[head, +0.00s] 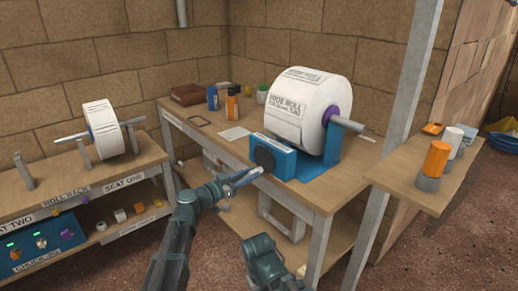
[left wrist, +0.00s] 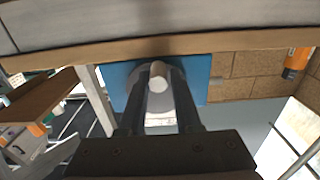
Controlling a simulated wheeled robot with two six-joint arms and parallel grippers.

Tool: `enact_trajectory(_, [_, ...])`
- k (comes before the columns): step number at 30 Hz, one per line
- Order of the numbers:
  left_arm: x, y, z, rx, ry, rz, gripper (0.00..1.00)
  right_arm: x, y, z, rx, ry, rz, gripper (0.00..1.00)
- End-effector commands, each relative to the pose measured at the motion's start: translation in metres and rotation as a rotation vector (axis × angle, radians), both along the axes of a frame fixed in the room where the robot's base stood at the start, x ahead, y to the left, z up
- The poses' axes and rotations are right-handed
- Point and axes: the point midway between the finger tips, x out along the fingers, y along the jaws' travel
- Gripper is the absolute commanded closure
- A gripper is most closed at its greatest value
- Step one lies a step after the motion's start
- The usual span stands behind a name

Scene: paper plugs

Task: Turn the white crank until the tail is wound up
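The big white paper roll (head: 305,105), marked "HIDE ROLL" or similar, sits on a blue stand (head: 331,146) on the bench. A blue box with a dark round disc (head: 264,158) stands in front of it. My left gripper (head: 254,177) reaches to just below the disc. In the left wrist view, a white knob (left wrist: 158,76), seemingly the crank's handle, lies between my left fingers (left wrist: 159,92), before a blue face. I cannot tell whether the fingers press on it. The crank is hidden in the head view. I cannot make out a tail. My right gripper's fingers are not seen.
A smaller roll (head: 103,128) sits on the rack at left. Bottles (head: 231,104) and a brown box (head: 188,94) stand at the bench's back. A grey post (head: 412,75) rises at right, beside a side shelf with an orange cylinder (head: 436,158).

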Motion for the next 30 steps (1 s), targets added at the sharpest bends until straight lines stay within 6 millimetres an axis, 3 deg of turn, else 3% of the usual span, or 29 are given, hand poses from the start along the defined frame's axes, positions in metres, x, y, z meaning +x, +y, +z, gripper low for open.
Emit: enact_trajectory(30, [0.01, 0.008, 0.005, 0.0, 0.0, 0.001, 0.69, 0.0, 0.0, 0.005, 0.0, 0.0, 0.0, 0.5])
